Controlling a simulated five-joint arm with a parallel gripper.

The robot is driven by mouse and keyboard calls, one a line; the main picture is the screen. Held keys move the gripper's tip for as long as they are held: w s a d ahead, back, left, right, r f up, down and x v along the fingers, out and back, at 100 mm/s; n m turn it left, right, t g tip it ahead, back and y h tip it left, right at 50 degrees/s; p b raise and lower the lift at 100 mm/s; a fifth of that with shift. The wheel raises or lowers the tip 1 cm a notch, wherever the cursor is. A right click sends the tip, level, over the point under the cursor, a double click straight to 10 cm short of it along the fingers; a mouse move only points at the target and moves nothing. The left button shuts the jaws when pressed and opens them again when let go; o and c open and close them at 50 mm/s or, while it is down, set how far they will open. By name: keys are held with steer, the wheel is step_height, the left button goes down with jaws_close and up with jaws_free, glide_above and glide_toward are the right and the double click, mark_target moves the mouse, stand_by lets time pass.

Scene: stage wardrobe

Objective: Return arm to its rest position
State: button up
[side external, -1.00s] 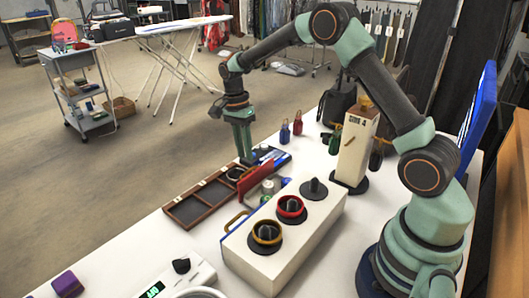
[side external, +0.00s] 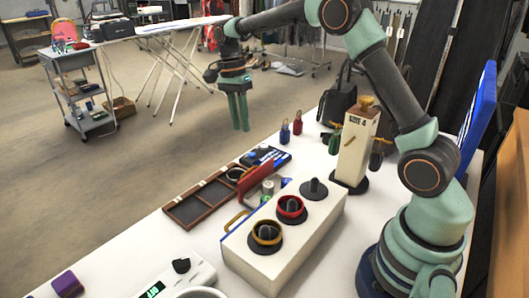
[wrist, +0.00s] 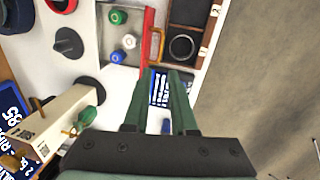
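My gripper (side external: 239,128) hangs fingers-down in the air above the far edge of the white table, clear of everything. In the wrist view its two green fingers (wrist: 161,85) stand apart with nothing held between them. Beyond the fingers, a blue and white item (wrist: 160,88) lies on the table. It shows in the side view as a dark tray with blue and white items (side external: 266,157).
A brown compartment tray (side external: 200,204), a white box with ringed posts (side external: 285,246) and an upright cream block (side external: 356,147) stand on the table. Small red and blue tags (side external: 291,130) stand at the back. A blue panel (side external: 477,115) rises at right. Air above is clear.

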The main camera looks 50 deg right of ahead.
steer(key=s+a+r+n+t, duration=0.2)
steer(key=s+r+n+t, duration=0.1)
steer(key=s+r+n, duration=0.3)
steer(key=s+a+r+n+t, duration=0.2)
steer(key=s+r+n, duration=0.2)
steer(key=s+n, duration=0.25)
steer(key=s+a+f+n+t, duration=0.1)
steer(key=s+f+n+t, duration=0.1)
steer(key=s+n, duration=0.3)
steer(key=shift+s+a+f, duration=0.2)
steer(key=shift+s+f, duration=0.1)
steer(key=shift+s, duration=0.6)
